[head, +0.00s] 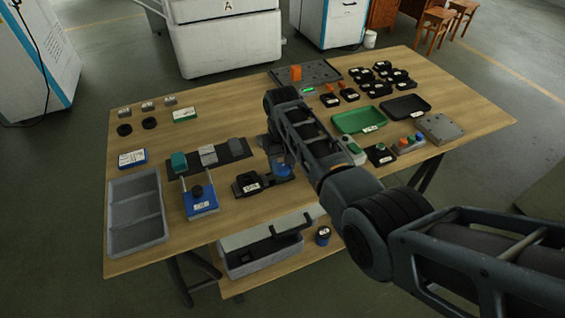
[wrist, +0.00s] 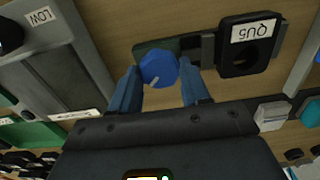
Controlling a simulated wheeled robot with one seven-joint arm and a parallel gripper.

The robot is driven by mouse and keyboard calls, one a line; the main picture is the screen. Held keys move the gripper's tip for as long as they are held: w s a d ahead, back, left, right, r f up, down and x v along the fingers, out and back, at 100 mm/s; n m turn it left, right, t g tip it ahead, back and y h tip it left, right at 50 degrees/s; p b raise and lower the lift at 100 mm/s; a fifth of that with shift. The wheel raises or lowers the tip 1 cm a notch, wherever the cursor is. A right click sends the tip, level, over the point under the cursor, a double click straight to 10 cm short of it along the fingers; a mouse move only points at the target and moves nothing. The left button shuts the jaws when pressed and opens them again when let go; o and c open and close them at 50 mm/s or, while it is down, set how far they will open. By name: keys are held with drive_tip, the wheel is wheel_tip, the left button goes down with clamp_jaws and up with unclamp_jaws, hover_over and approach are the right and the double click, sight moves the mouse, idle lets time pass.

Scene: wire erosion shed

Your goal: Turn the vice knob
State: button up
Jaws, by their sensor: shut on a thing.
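The blue vice knob (wrist: 158,68) with a pale pointer line shows in the wrist view between the two fingertips of my gripper (wrist: 160,76). My gripper is shut on the knob, one finger on each side. Behind the knob is a dark green vice part (wrist: 146,48), with a grey bar (wrist: 208,50) to its right. In the head view a bit of the blue knob (head: 283,169) shows below my gripper (head: 281,157); my arm hides much of the vice there.
A black block with a round hole (wrist: 246,62) stands right of the knob in the wrist view. A grey divided bin (head: 112,215) stands on the left.

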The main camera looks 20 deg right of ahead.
sight(282, 167)
drive_tip(key=n, duration=0.4)
drive_tip(key=shift+n, duration=2.5)
drive_tip(key=o, duration=1.1)
drive_tip(key=shift+c, duration=0.2)
drive_tip(key=shift+r+b, duration=0.35)
drive_tip(key=shift+r, duration=3.55)
